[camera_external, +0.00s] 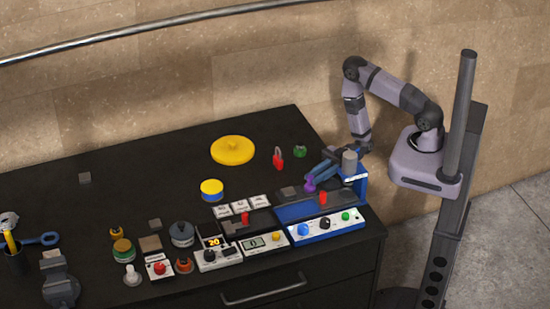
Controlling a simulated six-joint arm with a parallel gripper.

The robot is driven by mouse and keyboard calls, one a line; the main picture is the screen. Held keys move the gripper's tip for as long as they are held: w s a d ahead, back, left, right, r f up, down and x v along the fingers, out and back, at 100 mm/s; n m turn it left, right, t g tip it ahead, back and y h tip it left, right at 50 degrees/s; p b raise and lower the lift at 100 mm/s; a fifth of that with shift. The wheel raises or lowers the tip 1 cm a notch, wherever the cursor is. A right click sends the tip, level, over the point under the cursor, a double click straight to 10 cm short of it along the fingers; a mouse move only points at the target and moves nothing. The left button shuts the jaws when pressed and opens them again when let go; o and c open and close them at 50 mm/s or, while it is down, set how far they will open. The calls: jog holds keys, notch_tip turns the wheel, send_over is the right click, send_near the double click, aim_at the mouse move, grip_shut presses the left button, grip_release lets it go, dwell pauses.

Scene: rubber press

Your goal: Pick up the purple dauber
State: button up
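The purple dauber (310,185) is small and stands on the dark top of the blue press station at the right of the table. My gripper (314,175) reaches in from the right with two blue fingers, low over the station. The fingers look spread, with a gap between them. Their tips are right at the dauber, and part of it is hidden behind them. I cannot tell whether they touch it.
A blue frame with a grey cylinder (349,162) stands just right of the fingers. A red-handled item (323,198) is close in front. A red padlock (278,158) and green item (299,151) lie behind. The table's back left is mostly clear.

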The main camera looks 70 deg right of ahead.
grip_shut()
jog(key=shift+r, duration=0.15)
notch_tip(320, 180, up, 10)
jog(key=b, duration=0.1)
dwell(0.7)
